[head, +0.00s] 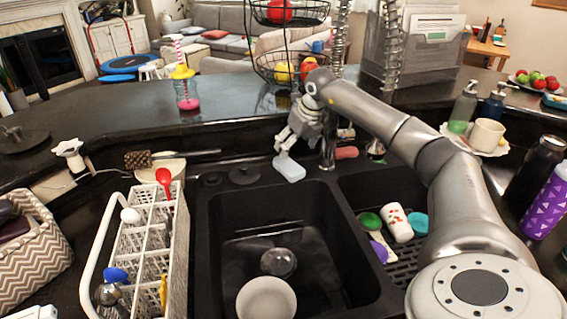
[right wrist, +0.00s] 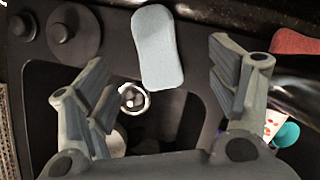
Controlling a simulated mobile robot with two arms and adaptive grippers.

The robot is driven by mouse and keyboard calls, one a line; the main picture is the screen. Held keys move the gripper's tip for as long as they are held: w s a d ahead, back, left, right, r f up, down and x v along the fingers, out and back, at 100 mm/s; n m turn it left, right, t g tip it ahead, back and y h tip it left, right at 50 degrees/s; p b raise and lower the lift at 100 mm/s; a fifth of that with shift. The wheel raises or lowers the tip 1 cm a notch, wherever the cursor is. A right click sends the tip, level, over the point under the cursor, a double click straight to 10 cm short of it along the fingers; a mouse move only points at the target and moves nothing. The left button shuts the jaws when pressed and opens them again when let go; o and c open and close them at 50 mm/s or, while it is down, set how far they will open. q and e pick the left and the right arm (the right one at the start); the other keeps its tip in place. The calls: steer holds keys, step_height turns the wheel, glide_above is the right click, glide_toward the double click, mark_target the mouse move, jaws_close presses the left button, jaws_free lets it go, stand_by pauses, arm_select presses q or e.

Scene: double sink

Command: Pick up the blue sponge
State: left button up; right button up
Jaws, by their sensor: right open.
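The blue sponge (head: 289,168) is pale blue with rounded ends and lies at the back rim of the left sink basin. My right gripper (head: 288,150) is just above and behind it in the head view, with its fingers pointing down. In the right wrist view the sponge (right wrist: 157,48) shows whole, ahead of the gap between the two spread fingers. The right gripper is open and empty, and no finger visibly grips the sponge. My left gripper is in neither view.
The black faucet (head: 328,150) stands close to the right of the gripper, with a red sponge (head: 346,152) beyond it. A white dish rack (head: 150,235) is left of the basin. A white bowl (head: 266,299) sits in the basin. A wire fruit stand (head: 290,65) rises behind.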

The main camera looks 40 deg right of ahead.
mark_target(288, 164)
steer(key=shift+x, duration=1.05)
steer(key=shift+f, duration=0.4)
steer(key=p+x, duration=0.1)
steer(key=x, duration=0.1)
steer(key=p+x, duration=0.1)
steer(key=x, duration=0.1)
steer(key=shift+s+a+f, duration=0.15)
steer(key=shift+a, duration=0.25)
steer(key=shift+w+d+f, duration=0.1)
steer(key=shift+w+f, duration=0.1)
steer(key=shift+f, duration=0.35)
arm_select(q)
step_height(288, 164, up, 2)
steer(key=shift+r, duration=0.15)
arm_select(e)
steer(key=shift+r, duration=0.1)
steer(key=c, duration=0.9)
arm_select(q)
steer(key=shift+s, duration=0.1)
arm_select(e)
steer(key=shift+r, duration=0.1)
